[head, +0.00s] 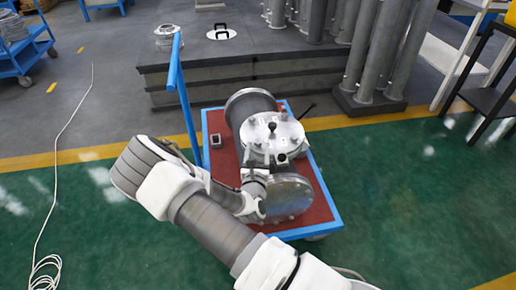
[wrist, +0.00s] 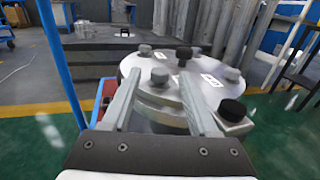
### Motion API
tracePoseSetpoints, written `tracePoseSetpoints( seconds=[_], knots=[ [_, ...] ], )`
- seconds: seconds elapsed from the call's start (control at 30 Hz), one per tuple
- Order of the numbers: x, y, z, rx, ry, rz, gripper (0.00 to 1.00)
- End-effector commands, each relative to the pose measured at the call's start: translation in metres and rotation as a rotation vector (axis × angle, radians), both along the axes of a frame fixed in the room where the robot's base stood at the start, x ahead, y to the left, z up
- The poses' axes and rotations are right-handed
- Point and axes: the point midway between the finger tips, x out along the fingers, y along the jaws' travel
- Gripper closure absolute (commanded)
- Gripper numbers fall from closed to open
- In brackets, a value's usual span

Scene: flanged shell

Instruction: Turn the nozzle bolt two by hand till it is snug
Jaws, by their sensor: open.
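A grey flanged shell (head: 252,105) lies on a red-topped cart, with a round bolted cover plate (head: 262,137) on its upward nozzle.
The cart (head: 326,212) has a blue rim and a tall blue handle post (head: 183,100) left of the shell. A grey platform (head: 165,83) and upright pipes (head: 375,55) stand behind. A white cable (head: 62,150) lies on the floor left. Green floor is clear at right.

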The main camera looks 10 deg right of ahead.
Motion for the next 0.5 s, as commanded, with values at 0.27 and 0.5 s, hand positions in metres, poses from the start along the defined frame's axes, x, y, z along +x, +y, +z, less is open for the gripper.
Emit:
tracePoseSetpoints(
  seconds=[0.27,0.5],
  knots=[
    [0.016,-0.004,0.000,-0.001,-0.001,0.000,0.40],
    [0.016,-0.004,0.001,-0.001,0.000,0.000,0.45]
  ],
)
